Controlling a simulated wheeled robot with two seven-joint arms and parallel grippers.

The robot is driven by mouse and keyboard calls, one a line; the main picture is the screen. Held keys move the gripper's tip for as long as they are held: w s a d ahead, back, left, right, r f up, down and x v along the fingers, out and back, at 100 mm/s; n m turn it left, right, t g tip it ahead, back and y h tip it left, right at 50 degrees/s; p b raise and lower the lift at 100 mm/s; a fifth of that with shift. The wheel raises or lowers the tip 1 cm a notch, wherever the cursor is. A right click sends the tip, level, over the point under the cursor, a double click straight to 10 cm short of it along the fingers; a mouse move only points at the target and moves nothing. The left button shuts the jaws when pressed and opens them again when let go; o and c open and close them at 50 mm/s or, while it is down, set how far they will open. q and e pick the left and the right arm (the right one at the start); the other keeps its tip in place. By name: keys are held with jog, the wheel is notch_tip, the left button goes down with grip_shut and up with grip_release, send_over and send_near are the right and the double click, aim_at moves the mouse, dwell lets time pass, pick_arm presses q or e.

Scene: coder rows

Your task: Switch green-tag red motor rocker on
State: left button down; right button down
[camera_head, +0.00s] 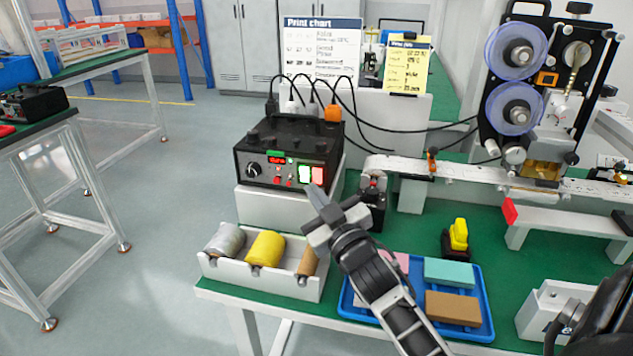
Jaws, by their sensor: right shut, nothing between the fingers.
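A black control box (287,155) sits on a white stand at the left of the green-topped table. A small green tag (275,154) shows on its front, above a red lit display. Below are a round knob, small red switches (278,174), a pale green-edged rocker (305,174) and a red rocker (318,174) at the right. Their on or off positions are too small to tell. My right gripper (318,196) is shut and empty, its tip just below and in front of the two large rockers. I cannot tell if it touches the box. My left gripper is out of view.
A grey bin (262,282) with several rolls stands below the box. A blue tray (470,335) with coloured blocks lies under my right arm. A yellow-topped item (458,235) and a reel machine (530,90) stand right. Cables rise behind the box.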

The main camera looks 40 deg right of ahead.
jog(key=shift+s+a+r+p, duration=0.2)
jog(key=shift+s+a+p, duration=0.15)
jog(key=shift+s+a, duration=0.55)
jog(key=shift+s+a+r+p, duration=0.2)
jog(key=shift+s+a+p, duration=0.15)
jog(key=shift+s+a, duration=0.5)
jog(key=shift+w+a, duration=0.15)
